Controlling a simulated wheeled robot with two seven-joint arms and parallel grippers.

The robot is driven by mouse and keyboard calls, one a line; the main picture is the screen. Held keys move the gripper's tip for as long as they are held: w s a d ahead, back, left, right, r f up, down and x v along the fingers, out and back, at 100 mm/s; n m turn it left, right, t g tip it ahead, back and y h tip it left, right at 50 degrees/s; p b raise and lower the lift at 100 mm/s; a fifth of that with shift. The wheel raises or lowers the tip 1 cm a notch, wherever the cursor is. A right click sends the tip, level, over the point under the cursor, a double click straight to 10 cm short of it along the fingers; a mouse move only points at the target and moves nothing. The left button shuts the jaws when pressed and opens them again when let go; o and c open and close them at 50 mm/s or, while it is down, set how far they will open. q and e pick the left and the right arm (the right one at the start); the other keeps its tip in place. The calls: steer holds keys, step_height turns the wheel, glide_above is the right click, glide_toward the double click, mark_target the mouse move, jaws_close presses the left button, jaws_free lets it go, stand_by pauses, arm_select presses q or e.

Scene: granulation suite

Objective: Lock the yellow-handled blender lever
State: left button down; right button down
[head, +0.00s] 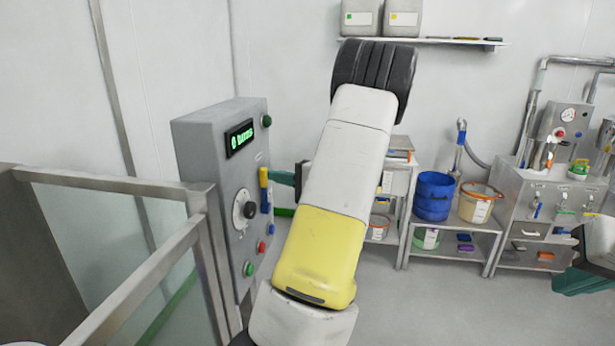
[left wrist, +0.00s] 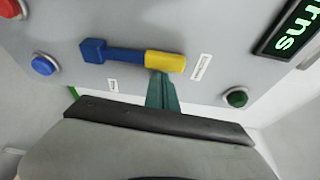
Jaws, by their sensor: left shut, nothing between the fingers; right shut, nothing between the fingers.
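The blender lever has a yellow handle (head: 264,177) and a blue lower part (head: 265,200). It stands upright near the right edge of the grey control panel (head: 222,190). In the left wrist view the yellow handle (left wrist: 165,63) lies at the right end of the blue bar (left wrist: 125,55), which runs from a blue block (left wrist: 93,50). My left gripper (head: 272,176) is shut and empty. Its green fingertips (left wrist: 160,76) are at the side of the yellow handle; I cannot tell if they touch. My right gripper (head: 558,284) is shut and empty at the right edge.
A metal-framed rail with clear panes (head: 120,185) stands at the left. A blue bucket (head: 433,197) and a steel cabinet (head: 545,210) stand behind. Open floor lies at front right.

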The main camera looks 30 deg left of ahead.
arm_select(q)
steer(key=shift+s, duration=0.25)
steer(key=shift+s, duration=0.15)
stand_by(0.3)
steer(key=d, duration=0.8)
steer(key=shift+r, duration=0.1)
steer(key=s+d+f+n+g+h, duration=0.1)
steer(key=s+d+f+h, duration=0.15)
steer(key=s+h, duration=0.3)
steer(key=s+d+f+n+g+h, duration=0.1)
steer(key=s+d+h, duration=0.25)
steer(key=s, duration=0.35)
steer(key=s+d+r+t+h, duration=0.2)
steer(key=d+r+h, duration=0.1)
steer(key=d, duration=0.3)
steer(key=s+d+r+m+t+h, duration=0.1)
steer(key=s+d+r+t+h, duration=0.1)
steer(key=d, duration=0.4)
steer(key=s+d+r+t+h, duration=0.3)
steer(key=d+r+h, duration=0.1)
steer(key=d, duration=0.3)
steer(key=shift+t+h, duration=0.3)
steer(key=shift+h, duration=0.6)
